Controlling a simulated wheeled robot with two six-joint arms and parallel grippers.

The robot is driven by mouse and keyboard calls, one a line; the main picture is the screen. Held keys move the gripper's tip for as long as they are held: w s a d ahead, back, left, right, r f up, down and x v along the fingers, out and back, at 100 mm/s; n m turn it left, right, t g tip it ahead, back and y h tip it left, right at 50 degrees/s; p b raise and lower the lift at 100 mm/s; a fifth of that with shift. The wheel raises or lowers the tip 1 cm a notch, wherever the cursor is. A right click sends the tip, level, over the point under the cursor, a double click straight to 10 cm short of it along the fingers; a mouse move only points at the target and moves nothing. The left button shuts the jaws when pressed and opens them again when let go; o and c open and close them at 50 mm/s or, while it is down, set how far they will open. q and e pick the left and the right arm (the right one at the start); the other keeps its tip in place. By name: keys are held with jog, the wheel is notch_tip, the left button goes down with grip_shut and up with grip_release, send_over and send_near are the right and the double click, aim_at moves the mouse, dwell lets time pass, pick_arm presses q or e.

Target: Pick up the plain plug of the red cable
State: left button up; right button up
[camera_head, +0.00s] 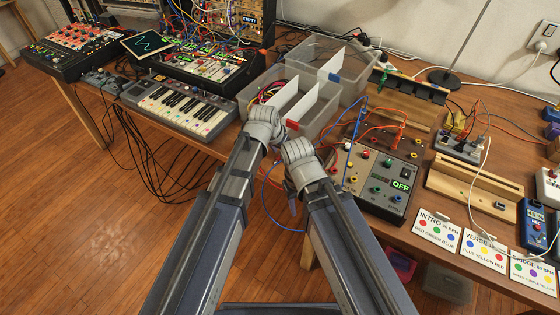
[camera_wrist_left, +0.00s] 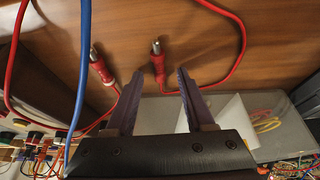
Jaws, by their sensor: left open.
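In the left wrist view two red plugs with metal tips lie over the brown wooden surface. The right one, plain red (camera_wrist_left: 158,69), is on a red cable (camera_wrist_left: 238,50) that curves up to the right. The left plug (camera_wrist_left: 104,72) seems to have a pale band behind its red body. My left gripper (camera_wrist_left: 160,74) is open, and the plain plug shows between its fingertips; I cannot tell how far off it is. In the head view my arms hide both plugs and the left jaws. Only a bit of what may be my right gripper's jaws (camera_head: 292,207) shows.
A blue cable (camera_wrist_left: 84,70) hangs close left of the left fingers. Clear bins (camera_head: 318,118) stand behind my wrists, a small keyboard (camera_head: 180,106) to the left. A grey box (camera_head: 398,205) marked OFF, with sockets and cables, is close on the right.

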pick_arm(q)
grip_shut()
dwell(0.4)
